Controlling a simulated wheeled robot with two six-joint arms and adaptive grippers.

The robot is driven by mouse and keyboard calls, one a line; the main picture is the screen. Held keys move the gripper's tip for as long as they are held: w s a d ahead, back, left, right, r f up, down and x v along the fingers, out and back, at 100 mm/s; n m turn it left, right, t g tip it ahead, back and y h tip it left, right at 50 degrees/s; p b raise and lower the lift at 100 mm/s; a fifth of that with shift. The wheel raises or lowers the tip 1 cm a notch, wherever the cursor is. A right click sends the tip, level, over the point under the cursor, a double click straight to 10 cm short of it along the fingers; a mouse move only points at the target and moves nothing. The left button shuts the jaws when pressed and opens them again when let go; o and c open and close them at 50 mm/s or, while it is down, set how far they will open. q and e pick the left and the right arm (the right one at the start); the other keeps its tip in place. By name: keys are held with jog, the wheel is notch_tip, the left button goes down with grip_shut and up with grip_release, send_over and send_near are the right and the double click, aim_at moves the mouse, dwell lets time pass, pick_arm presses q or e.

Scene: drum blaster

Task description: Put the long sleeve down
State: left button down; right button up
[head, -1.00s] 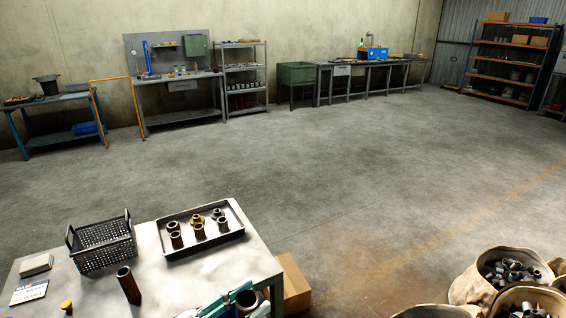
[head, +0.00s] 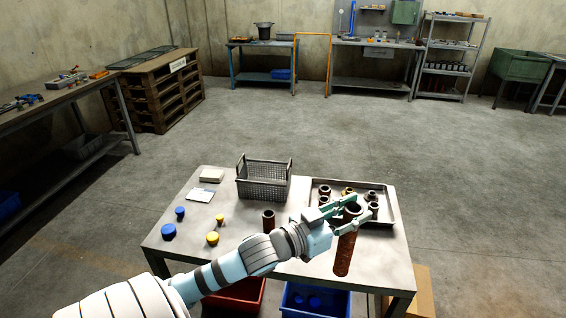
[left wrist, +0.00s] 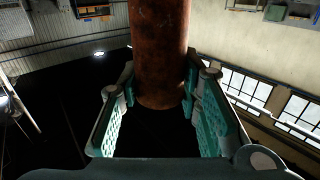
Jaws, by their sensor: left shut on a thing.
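My left gripper (head: 350,221) comes in over the right part of the grey table (head: 188,262). It is shut on a long rusty-brown sleeve (head: 346,256), gripped near its upper end. The sleeve stands nearly upright, leaning slightly, in front of the tray; I cannot tell whether its lower end touches the table. In the left wrist view the sleeve (left wrist: 158,50) sits between the two green-padded fingers. A shorter brown sleeve (head: 268,220) stands on the table left of the gripper. My right gripper is not in view.
A black mesh basket (head: 264,184), a white card (head: 201,195), and blue and yellow caps (head: 169,231) occupy the left. A red bin (head: 236,297) and blue bin (head: 316,303) are below the front edge.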

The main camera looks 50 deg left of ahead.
pick_arm(q)
jog(key=w+a+r+n+y, duration=0.3)
jog(key=w+a+r+y, duration=0.1)
jog(key=a, duration=0.4)
jog(key=w+a+r+n+y, duration=0.3)
jog(key=w+a+r+y, duration=0.2)
jog(key=a, duration=0.2)
notch_tip(320, 180, down, 20)
jog(key=b, duration=0.7)
jog(key=c, duration=1.2)
grip_release()
jog(key=shift+s, duration=0.2)
jog(key=v, duration=1.2)
jog(key=shift+a+r+b, duration=0.1)
jog(key=shift+r+b, duration=0.1)
jog(key=shift+b, duration=0.1)
